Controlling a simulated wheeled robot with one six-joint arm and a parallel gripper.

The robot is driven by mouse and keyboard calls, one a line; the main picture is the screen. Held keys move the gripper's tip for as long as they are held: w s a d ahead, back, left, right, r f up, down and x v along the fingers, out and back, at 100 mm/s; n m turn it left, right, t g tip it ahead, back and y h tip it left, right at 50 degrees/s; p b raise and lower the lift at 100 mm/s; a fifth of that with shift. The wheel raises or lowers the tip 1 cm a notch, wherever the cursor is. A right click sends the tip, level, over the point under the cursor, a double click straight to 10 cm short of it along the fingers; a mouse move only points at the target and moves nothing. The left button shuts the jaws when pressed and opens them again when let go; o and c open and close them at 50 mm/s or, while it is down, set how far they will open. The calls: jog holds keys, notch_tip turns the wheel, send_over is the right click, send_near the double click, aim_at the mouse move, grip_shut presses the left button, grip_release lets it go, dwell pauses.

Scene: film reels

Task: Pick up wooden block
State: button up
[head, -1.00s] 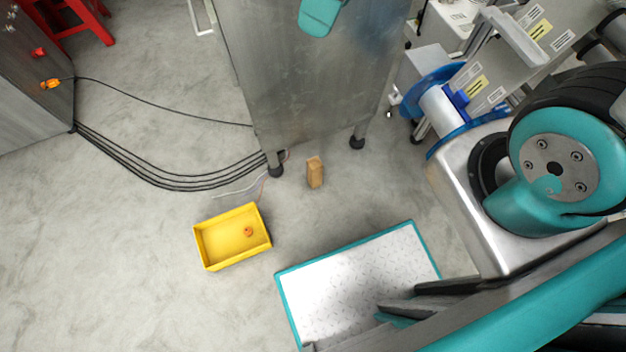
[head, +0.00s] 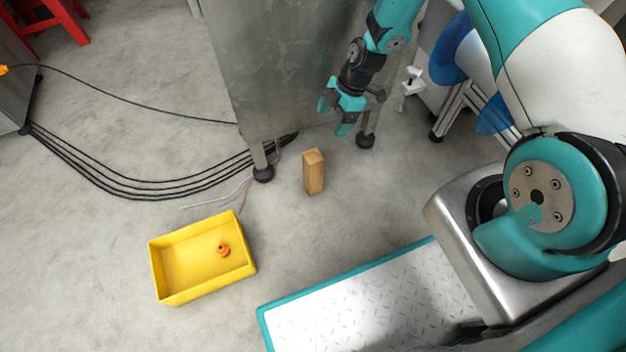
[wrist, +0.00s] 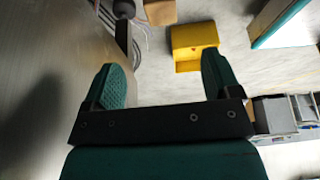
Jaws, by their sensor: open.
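The wooden block (head: 313,173) stands upright on the concrete floor in the head view, close to the legs of a metal cabinet. My gripper (head: 335,117) is above and beyond the block, slightly to its right, in front of the cabinet. Its teal fingers are apart and empty.
A yellow bin (head: 165,287) with a small orange object (head: 223,250) in it stands on the floor left of the block. The metal cabinet (head: 270,70) rises just behind. Black cables (head: 130,190) lie at left. Floor between block and bin is mostly clear.

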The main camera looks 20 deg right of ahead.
aim_at(313, 155)
jog(key=b+x, duration=0.5)
jog(key=x, duration=0.6)
jog(key=shift+f, duration=0.15)
jog(key=b+x, duration=0.4)
jog(key=x, duration=0.1)
jog(key=shift+s+a+f, duration=0.1)
jog(key=shift+a+f, duration=0.05)
jog(key=shift+f, duration=0.05)
jog(key=shift+r, duration=0.1)
jog(key=c, duration=1.5)
jog(key=shift+o, duration=0.2)
